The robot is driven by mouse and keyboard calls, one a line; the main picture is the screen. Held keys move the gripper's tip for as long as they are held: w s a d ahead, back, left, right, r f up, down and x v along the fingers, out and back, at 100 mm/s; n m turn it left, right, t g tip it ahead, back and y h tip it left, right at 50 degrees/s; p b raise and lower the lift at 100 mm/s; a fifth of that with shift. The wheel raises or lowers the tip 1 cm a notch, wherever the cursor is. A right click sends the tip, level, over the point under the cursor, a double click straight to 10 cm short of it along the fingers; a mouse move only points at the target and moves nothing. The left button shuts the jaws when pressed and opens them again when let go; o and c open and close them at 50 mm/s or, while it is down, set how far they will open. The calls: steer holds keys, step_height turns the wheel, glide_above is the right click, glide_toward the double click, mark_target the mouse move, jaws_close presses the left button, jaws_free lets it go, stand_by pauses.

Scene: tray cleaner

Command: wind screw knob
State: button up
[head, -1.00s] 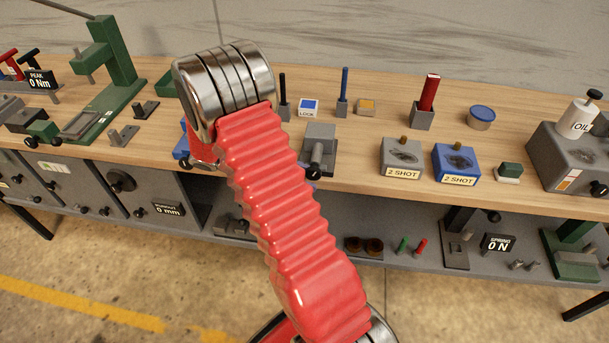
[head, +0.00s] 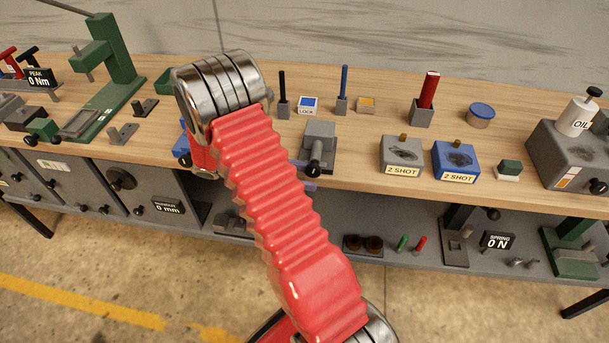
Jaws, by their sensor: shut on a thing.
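A small violet piece (head: 311,187) peeks out below the grey block. I cannot tell which knob is the screw knob.
Two shot boxes, grey (head: 402,152) and blue (head: 456,159), stand to the right, with an oil bottle (head: 579,113) on a grey housing. A green press (head: 118,62) stands at the left. Below is a shelf (head: 375,225) with small fixtures.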

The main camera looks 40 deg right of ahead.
steer(key=shift+s+a, duration=0.1)
steer(key=shift+a, duration=0.05)
step_height(320, 180, up, 10)
stand_by(0.6)
steer(key=shift+d, duration=0.2)
